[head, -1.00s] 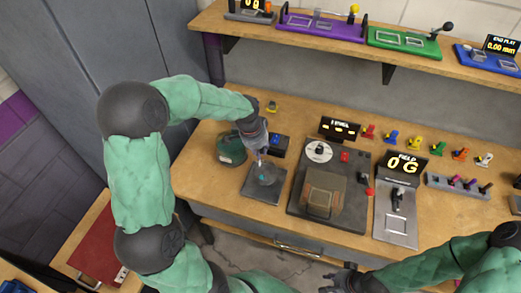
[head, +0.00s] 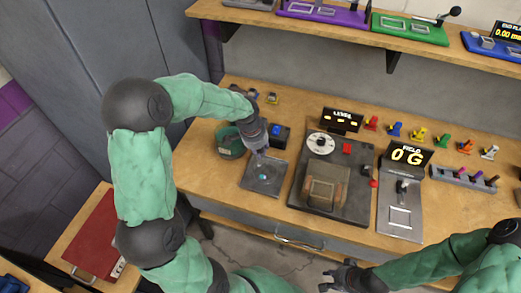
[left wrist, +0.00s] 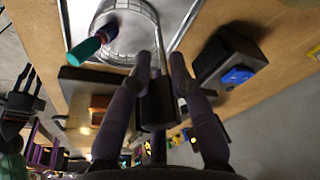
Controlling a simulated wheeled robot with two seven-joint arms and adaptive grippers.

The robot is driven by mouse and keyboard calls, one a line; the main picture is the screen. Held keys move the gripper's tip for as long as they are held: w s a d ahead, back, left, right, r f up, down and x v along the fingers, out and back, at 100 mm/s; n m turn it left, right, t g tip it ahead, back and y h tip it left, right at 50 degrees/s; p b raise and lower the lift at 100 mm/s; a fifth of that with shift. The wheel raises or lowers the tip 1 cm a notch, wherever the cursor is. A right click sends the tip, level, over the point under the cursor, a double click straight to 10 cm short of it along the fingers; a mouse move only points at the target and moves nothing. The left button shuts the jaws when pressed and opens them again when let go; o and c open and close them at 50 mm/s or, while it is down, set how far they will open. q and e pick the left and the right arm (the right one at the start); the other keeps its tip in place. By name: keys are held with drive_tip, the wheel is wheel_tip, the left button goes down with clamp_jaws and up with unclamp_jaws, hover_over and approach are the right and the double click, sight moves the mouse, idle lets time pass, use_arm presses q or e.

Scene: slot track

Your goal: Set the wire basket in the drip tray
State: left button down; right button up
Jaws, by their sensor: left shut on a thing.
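The wire basket (left wrist: 133,42) is a round, thin-wired mesh with a teal, blue and red piece (left wrist: 92,43) in it. In the head view it is small and faint (head: 264,177), over the flat grey drip tray (head: 250,184). In the left wrist view it lies within the tray's silver rim (left wrist: 190,17). I cannot tell if its bottom touches the tray. My left gripper (head: 260,152) is above the tray's back edge, shut on the basket's handle; its fingers also show in the left wrist view (left wrist: 162,75). My right gripper (head: 333,280) is open and empty, in front of the bench.
A green round container (head: 229,142) stands left behind the tray. A dark box with a blue button (head: 276,131) is right behind it. A large dark device (head: 335,190) stands close to the right. Bare wood lies left of the tray.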

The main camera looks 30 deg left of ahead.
use_arm(q)
drive_tip(key=shift+f, duration=0.1)
idle(0.4)
drive_tip(key=c, duration=1)
unclamp_jaws()
